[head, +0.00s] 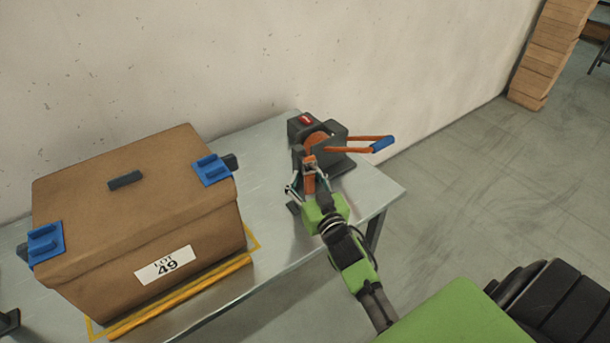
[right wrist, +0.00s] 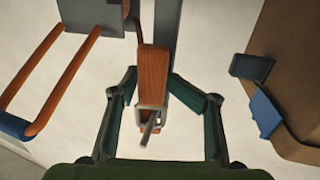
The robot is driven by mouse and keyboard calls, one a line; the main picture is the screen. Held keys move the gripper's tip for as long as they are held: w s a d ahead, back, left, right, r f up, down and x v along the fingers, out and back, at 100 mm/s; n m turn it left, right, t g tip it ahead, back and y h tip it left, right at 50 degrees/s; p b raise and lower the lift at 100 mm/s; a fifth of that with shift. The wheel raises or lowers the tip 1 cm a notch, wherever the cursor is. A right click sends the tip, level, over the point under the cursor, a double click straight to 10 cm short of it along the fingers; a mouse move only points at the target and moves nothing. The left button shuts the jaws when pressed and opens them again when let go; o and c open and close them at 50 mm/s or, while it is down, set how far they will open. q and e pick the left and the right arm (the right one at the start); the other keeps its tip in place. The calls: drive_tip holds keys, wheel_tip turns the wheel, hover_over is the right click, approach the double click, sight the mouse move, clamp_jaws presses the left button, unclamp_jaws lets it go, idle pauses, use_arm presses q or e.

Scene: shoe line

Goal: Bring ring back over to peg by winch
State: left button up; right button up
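The winch (head: 306,130) stands near the table's back edge, with an orange drum and an orange crank (head: 355,143) ending in a blue grip. In the right wrist view its crank (right wrist: 62,75) is at the left. My right gripper (head: 308,178) is at the winch's front, its fingers spread around an orange piece (right wrist: 153,75). In the right wrist view the fingers stand apart on both sides with gaps. A small grey loop-like part (right wrist: 150,130) hangs at the orange piece's lower end; I cannot tell if this is the ring. I cannot make out a peg. My left gripper is not identifiable.
A brown box (head: 120,215) labelled LOT 49, with blue clips (head: 212,170) at its sides, stands left on the metal table (head: 265,185). A yellow border (head: 180,297) runs along it. The wall is behind; open floor lies right.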

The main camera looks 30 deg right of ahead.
drive_tip(key=shift+s+d, duration=0.25)
drive_tip(key=shift+s, duration=0.1)
drive_tip(key=s+a, duration=0.2)
drive_tip(key=s, duration=1)
drive_tip(key=shift+a, duration=0.2)
drive_tip(key=shift+f, duration=0.1)
